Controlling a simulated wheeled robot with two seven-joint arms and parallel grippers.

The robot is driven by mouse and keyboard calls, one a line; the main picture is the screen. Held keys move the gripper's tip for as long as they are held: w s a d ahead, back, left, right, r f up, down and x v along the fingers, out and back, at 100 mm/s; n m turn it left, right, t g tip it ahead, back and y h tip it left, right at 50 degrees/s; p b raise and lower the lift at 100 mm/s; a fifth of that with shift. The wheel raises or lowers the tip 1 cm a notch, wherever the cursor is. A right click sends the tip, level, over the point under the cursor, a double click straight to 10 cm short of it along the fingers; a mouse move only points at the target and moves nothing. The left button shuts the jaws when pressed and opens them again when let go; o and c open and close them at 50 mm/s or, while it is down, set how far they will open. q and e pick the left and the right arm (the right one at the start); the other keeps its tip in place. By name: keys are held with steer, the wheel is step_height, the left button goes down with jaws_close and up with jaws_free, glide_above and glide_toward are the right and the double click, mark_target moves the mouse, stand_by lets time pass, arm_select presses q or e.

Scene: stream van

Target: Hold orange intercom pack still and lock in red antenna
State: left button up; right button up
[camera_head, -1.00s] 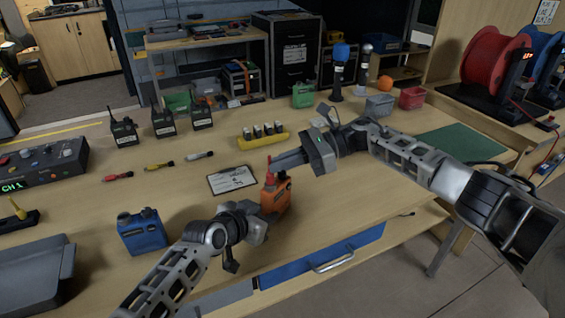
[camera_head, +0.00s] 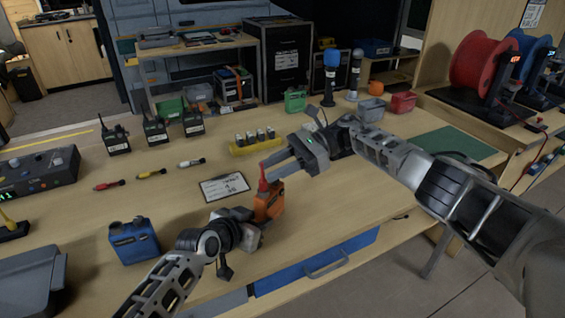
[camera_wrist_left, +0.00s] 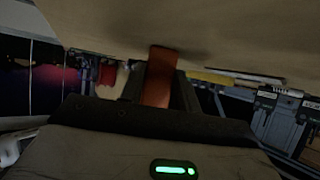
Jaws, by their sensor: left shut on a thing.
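The orange intercom pack (camera_head: 269,201) stands on the bench near its front edge. My left gripper (camera_head: 258,218) is shut on it from the front left; in the left wrist view an orange-red strip of the pack (camera_wrist_left: 158,78) shows between the fingers. The red antenna (camera_head: 263,180) stands upright on top of the pack. My right gripper (camera_head: 265,163) is beside the antenna's tip, its two fingers apart and pointing left. Whether the antenna is fully seated in the pack cannot be told.
A blue pack (camera_head: 134,241) stands to the left. A clipboard (camera_head: 223,187) lies behind the orange pack, and a yellow rack (camera_head: 255,146) with several small items stands farther back. Loose red, yellow and white antennas lie left.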

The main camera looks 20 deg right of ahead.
steer(key=v, duration=0.7)
arm_select(q)
steer(key=o, duration=1.2)
arm_select(e)
steer(key=shift+d, duration=0.1)
arm_select(q)
steer(key=v, duration=1.2)
steer(key=shift+s+f, duration=0.1)
steer(key=shift+s, duration=0.05)
